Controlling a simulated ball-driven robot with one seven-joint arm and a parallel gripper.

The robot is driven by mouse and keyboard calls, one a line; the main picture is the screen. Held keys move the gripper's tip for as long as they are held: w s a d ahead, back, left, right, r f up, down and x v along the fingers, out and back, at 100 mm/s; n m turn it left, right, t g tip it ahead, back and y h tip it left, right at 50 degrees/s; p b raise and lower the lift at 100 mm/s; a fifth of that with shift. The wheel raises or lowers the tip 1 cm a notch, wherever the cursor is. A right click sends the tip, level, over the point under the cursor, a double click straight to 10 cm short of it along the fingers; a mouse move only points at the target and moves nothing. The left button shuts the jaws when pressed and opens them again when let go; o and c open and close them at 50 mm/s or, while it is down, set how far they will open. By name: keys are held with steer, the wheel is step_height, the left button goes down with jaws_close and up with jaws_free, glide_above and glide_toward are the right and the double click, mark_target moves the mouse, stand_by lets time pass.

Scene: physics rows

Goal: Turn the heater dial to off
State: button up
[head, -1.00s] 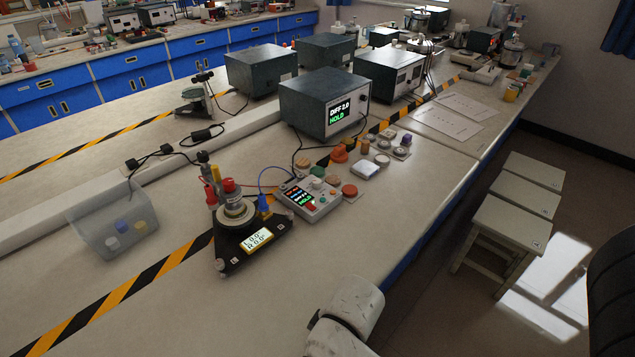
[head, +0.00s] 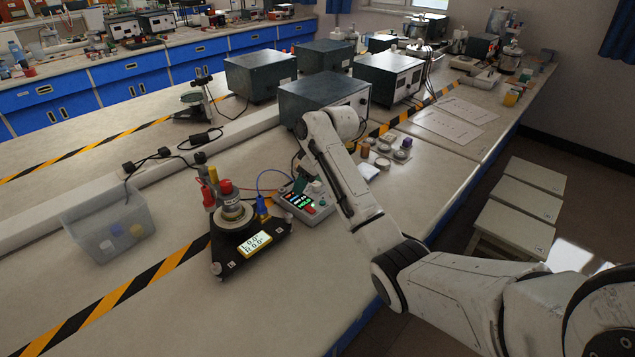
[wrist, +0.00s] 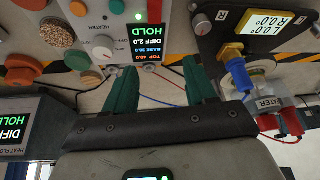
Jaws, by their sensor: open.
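The heater control box (head: 305,205) stands on the bench, its screen lit with green HOLD. In the wrist view the box (wrist: 120,22) appears upside down, with a HEATER label. A pale round dial (wrist: 103,47) sits beside the screen, which reads TOP 40.0, BASE 38.0, DIFF 2.0, HOLD. The dial's exact pointer setting is too small to read. My gripper (wrist: 162,80) is open, its two green fingers apart and empty. The fingers point towards the box, one close to the dial. In the head view my arm hides most of the gripper.
A clear bin (head: 108,225) is farther left. A dark HEAT FLOW meter (head: 318,95) stands behind. Several small samples (head: 383,163) lie right of the box. The front bench is clear.

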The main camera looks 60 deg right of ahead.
glide_toward(316, 184)
steer(key=x, duration=0.8)
steer(key=shift+w+d+f, duration=0.1)
steer(key=shift+w+f, duration=0.1)
steer(key=shift+f, duration=0.15)
jaws_close()
